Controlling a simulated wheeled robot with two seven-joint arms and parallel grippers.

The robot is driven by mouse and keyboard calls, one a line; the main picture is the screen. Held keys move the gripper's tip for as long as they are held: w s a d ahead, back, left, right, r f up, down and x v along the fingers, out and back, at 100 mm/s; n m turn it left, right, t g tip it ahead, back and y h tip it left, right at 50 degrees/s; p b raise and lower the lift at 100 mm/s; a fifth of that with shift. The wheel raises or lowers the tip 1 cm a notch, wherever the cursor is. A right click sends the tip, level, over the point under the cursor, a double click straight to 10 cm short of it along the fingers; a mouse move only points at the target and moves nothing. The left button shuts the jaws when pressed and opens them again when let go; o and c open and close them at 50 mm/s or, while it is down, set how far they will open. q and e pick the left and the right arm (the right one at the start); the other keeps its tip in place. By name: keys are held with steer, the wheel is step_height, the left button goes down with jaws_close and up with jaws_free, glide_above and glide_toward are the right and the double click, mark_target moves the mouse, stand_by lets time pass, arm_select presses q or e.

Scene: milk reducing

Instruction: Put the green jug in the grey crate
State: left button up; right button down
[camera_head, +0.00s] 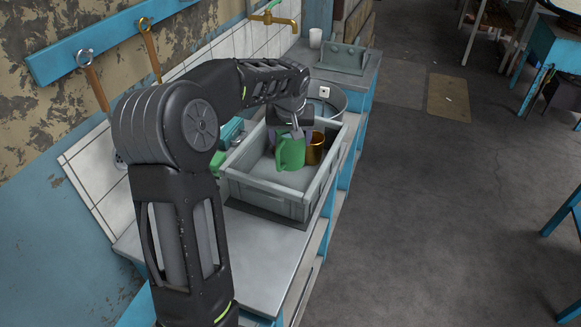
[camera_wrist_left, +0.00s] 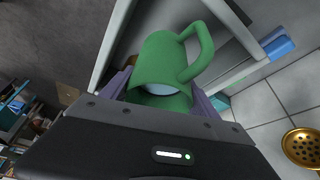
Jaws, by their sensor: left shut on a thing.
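The grey crate (camera_head: 262,196) stands on the counter and is open at the top. My left gripper (camera_head: 291,131) points down over the crate, shut on the green jug (camera_head: 290,155). The jug appears within the crate's opening; whether it touches the crate floor I cannot tell. In the left wrist view the jug (camera_wrist_left: 160,58) sits between the purple-grey fingers of my left gripper (camera_wrist_left: 160,98), its handle toward the upper right. A copper mug (camera_head: 315,151) is in the crate, just right of the jug. My right gripper is not in view.
A round metal basin (camera_head: 331,97) lies behind the crate. A teal object (camera_head: 231,131) and a green one (camera_head: 217,161) are on its left, by the tiled wall. A grey tray (camera_head: 344,58) and a white cup (camera_head: 315,38) stand at the far end. Open floor lies right.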

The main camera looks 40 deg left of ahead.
mark_target(291, 168)
arm_select(q)
step_height(291, 168, down, 6)
steer(key=shift+f+p, duration=0.2)
steer(key=shift+p, duration=0.1)
step_height(291, 168, down, 4)
steer(key=shift+f+p, duration=0.1)
steer(key=shift+p, duration=0.25)
steer(key=shift+f, duration=0.2)
steer(key=shift+f, duration=0.15)
steer(key=o, duration=1.8)
